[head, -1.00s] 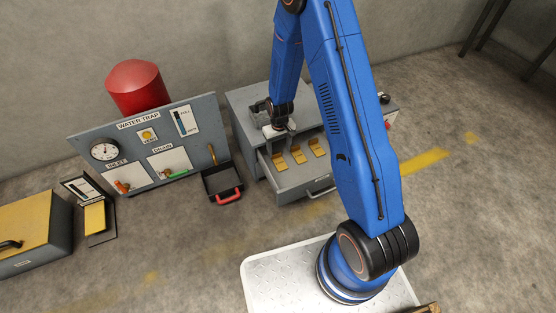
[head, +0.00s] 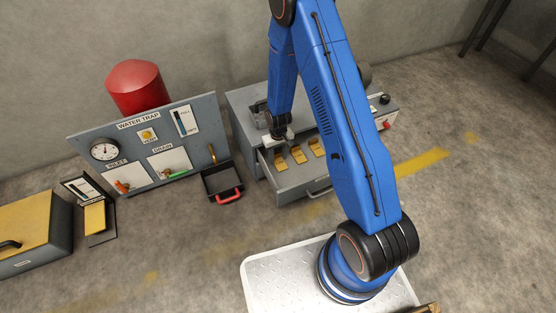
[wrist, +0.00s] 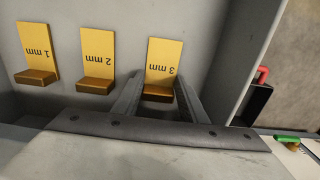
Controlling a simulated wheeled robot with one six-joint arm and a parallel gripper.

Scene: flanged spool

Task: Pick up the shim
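Three yellow shim plates with raised brown end blocks lie in the open grey drawer. In the wrist view they are marked 1 mm (wrist: 38,48), 2 mm (wrist: 98,50) and 3 mm (wrist: 163,55). The 3 mm shim is the leftmost one in the head view (head: 281,160). My gripper (head: 284,143) is over the back of the drawer, behind that shim. In the wrist view my gripper (wrist: 160,78) is open, with one finger on each side of the 3 mm shim's end block. I cannot tell whether the fingers touch it or how far above it they are.
The drawer (head: 300,192) projects from a grey cabinet (head: 240,100); its side wall stands close to the 3 mm shim. A black tray with a red handle (head: 229,196) lies left of the drawer. The water trap panel (head: 120,130) stands further left.

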